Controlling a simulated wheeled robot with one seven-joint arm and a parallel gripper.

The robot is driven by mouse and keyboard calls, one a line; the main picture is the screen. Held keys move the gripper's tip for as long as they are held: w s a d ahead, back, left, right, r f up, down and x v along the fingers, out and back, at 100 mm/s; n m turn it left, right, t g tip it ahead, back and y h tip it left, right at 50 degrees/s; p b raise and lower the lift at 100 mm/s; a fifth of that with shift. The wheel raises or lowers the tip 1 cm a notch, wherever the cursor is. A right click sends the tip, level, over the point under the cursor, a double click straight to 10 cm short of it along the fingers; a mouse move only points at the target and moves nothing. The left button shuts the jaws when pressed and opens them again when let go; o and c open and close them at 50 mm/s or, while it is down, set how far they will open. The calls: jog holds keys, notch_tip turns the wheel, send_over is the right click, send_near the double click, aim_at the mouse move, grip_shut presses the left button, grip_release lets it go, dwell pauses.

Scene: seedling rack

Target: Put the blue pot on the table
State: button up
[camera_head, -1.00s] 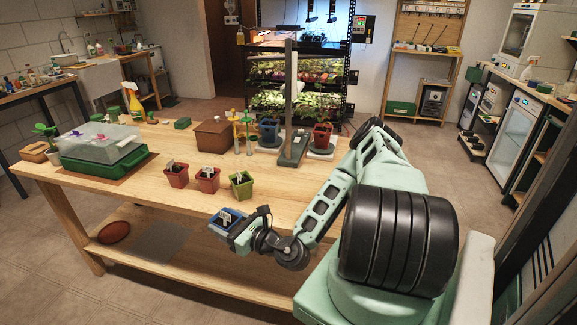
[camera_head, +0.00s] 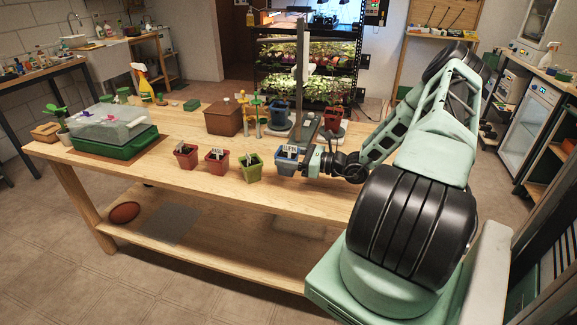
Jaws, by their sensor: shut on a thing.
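The small blue pot (camera_head: 286,166) with a white label is at the right end of the row of small pots on the table (camera_head: 200,194). It looks upright. My gripper (camera_head: 301,161) comes from the right and is shut on it. I cannot tell whether its base touches the table top. The green pot (camera_head: 251,174) stands just left of it, with a small gap.
Two red pots (camera_head: 187,161) (camera_head: 217,166) continue the row to the left. Behind stand a brown box (camera_head: 223,121), a larger blue pot (camera_head: 278,116) and a grey post (camera_head: 302,85). A lidded green tray (camera_head: 115,147) is at left. The front table strip is clear.

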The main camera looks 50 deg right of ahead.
aim_at(288, 170)
jog(key=shift+f, duration=2.55)
jog(key=shift+f, duration=0.1)
jog(key=shift+f, duration=0.15)
jog(key=o, duration=1.1)
jog(key=shift+c, duration=0.2)
jog(key=shift+r, duration=0.2)
jog(key=b+v, duration=0.2)
jog(key=v, duration=1)
